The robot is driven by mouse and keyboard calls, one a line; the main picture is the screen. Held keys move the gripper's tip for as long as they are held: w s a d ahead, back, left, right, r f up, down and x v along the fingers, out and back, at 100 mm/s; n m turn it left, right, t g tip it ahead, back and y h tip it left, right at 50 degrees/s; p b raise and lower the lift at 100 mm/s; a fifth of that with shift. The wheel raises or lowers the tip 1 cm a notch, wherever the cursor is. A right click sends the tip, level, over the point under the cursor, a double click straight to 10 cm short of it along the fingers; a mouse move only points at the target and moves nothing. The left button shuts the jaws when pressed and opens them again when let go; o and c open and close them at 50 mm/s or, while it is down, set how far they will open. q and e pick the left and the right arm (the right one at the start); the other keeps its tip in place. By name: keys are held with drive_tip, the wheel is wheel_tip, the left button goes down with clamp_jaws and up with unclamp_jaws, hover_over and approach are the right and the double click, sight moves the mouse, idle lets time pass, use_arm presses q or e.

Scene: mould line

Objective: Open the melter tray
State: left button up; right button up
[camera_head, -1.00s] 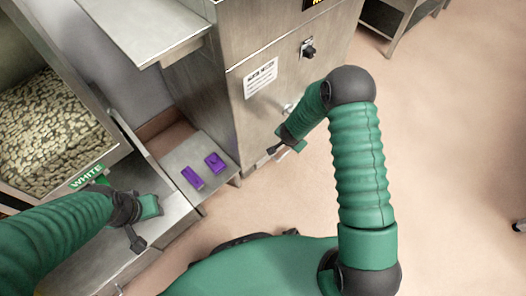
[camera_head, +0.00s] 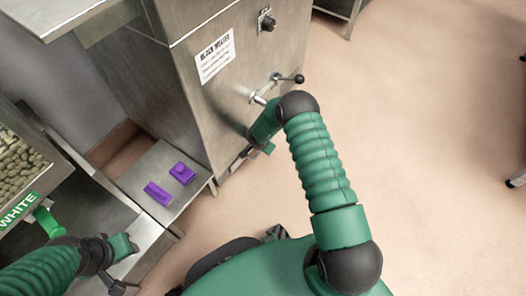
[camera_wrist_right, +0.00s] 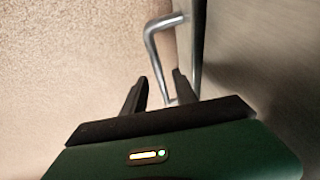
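The block melter (camera_head: 228,108) is a steel cabinet with a white label on its front. A metal lever (camera_head: 275,86) with a black knob sticks out of that front. My right gripper (camera_head: 246,155) is low by the melter front, partly hidden by my arm. In the right wrist view its two dark fingers (camera_wrist_right: 158,88) are apart. A bent metal bar (camera_wrist_right: 157,58) shows beyond and between them, beside a steel panel; I cannot tell whether they touch it. No tray is clearly visible. My left gripper (camera_head: 122,265) is at the lower left, its fingers unclear.
Two purple pieces (camera_head: 158,193) lie on a small steel shelf (camera_head: 148,172) left of the melter. A bin of pale pieces (camera_head: 14,165) with a green WHITE label and green scoop-like handle (camera_head: 48,222) is at the far left.

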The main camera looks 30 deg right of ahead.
drive_tip(key=shift+w+d+f, duration=0.15)
drive_tip(key=shift+f, duration=0.25)
clamp_jaws()
idle(1.2)
